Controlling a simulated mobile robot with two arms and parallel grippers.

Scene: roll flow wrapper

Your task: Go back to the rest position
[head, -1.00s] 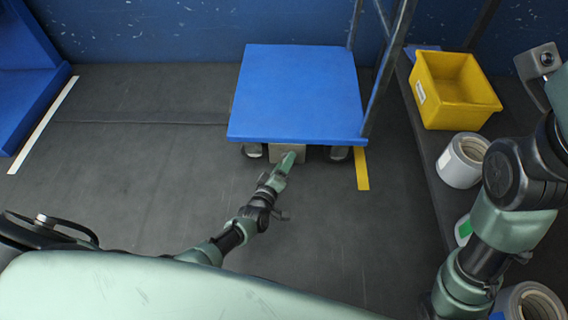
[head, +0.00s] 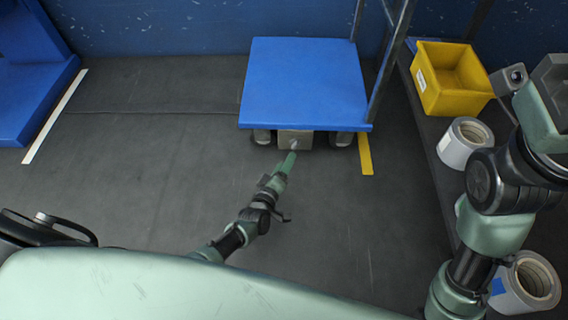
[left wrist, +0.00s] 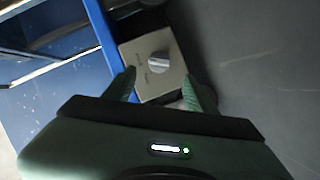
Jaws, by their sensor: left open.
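My left gripper (head: 287,162) is out over the floor in front of the blue cart (head: 304,85). It is open and empty, just short of a grey box (head: 283,143) under the cart's front edge. In the left wrist view, the open fingers (left wrist: 161,84) stand apart on either side of the lower part of the box face, with a light grey knob (left wrist: 158,62) beyond them. I see no contact with the knob. My right arm (head: 490,205) is folded at the right edge; its fingers are not in view.
A yellow floor strip (head: 365,155) lies beside the cart. The floor at left is clear.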

